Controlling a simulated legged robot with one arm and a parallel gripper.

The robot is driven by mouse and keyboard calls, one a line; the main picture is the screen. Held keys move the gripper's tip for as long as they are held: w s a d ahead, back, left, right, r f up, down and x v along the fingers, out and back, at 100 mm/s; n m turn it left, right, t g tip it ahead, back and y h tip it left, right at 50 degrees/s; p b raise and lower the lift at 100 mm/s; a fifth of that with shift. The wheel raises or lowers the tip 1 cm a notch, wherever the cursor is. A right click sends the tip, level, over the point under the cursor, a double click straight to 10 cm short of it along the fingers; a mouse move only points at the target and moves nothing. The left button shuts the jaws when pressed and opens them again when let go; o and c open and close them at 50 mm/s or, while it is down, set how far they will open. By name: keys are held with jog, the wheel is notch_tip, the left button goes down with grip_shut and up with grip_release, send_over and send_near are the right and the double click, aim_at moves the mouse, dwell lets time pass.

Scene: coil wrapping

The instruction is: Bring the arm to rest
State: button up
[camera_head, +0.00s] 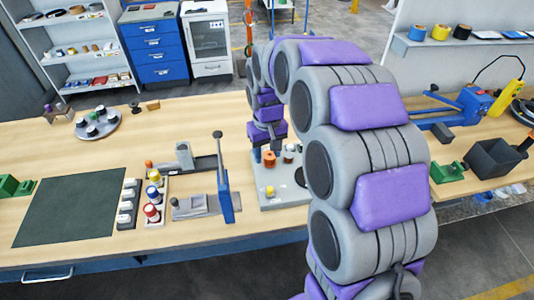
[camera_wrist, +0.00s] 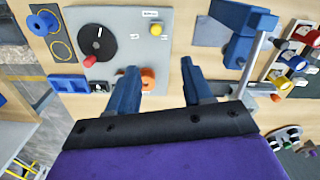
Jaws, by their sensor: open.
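My arm, grey with purple pads, arches from the lower right of the head view over the wooden bench. Its end, my gripper (camera_wrist: 158,66), is open, with two blue fingers apart in the wrist view. The board carries a black disc (camera_wrist: 97,42) with a red knob, and a yellow button (camera_wrist: 156,29).
A blue lever press (camera_head: 226,190) stands left of the board. A blue vise (camera_head: 470,105) and a dark bin (camera_head: 495,158) are at the right. Bare wood shows at the bench's back middle.

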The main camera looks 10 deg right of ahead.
jog(key=s+d+r+m+g, duration=0.1)
jog(key=s+d+r, duration=0.1)
jog(key=s, duration=1.5)
jog(key=s+d+r+m, duration=0.1)
jog(key=s+d+r, duration=0.1)
jog(key=s, duration=1.5)
jog(key=shift+s+m+g, duration=0.15)
jog(key=shift+m+g, duration=0.15)
jog(key=shift+g, duration=0.1)
